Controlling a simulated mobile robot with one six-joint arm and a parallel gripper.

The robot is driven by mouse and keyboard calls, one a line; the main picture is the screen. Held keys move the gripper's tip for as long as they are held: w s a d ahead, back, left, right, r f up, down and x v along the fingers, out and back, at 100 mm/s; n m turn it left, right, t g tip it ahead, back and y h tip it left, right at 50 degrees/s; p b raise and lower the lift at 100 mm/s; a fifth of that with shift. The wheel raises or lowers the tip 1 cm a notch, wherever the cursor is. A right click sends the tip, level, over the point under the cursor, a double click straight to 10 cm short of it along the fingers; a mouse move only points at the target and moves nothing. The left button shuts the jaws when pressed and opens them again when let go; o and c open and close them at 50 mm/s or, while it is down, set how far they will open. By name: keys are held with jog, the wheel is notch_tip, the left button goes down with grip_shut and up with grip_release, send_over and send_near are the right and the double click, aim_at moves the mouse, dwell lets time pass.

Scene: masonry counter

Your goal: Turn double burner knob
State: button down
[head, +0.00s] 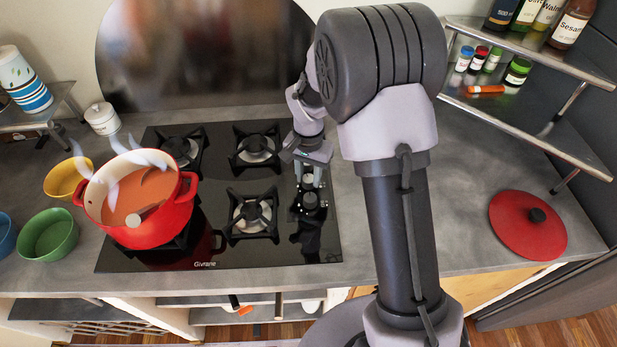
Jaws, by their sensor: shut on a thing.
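The black glass cooktop (215,268) is set into the grey counter and has several burners. A column of small dark and silver knobs (310,200) runs along its right side. My gripper (309,181) reaches down over this column from behind my arm and is shut on a burner knob. The gripped knob is mostly hidden by the fingers, so its turn angle cannot be read. No flame shows on the visible burners.
A steaming red pot (150,225) of orange soup stands on the front left burner. Yellow (65,178) and green (48,235) bowls sit left. A red lid (527,225) lies right. A metal corner shelf (530,125) holds bottles and jars.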

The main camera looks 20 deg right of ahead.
aim_at(309, 178)
jog(key=shift+m+b, duration=0.55)
jog(key=shift+m, duration=1.25)
jog(key=c, duration=1)
grip_release()
notch_tip(309, 178, up, 18)
jog(key=p, duration=0.5)
jog(key=shift+f, duration=0.25)
